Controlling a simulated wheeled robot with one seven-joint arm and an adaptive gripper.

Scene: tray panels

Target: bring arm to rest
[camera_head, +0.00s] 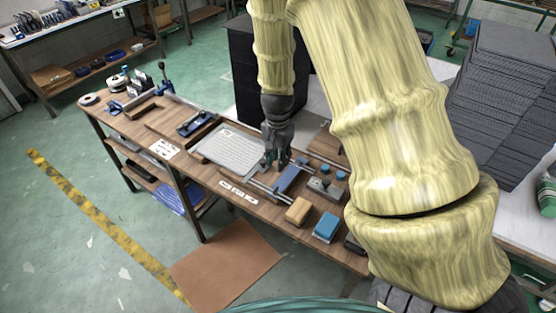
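My gripper (276,160) hangs at the end of my arm and points down over the wooden workbench (251,206). It is beside a blue bar-shaped part (289,178) and right of a light grey panel (229,150). The fingers are dark and small in this view. I cannot tell whether they are open, shut or touching anything. My pale yellow-green arm covers much of the right half of the view and hides part of the bench.
A tan block (298,211) and a blue block (327,227) sit near the bench's front edge. A blue lever tool (163,78) stands at the far left end. Dark stacked sheets (502,95) rise behind at right. Green floor lies open at left, with a brown mat (226,262).

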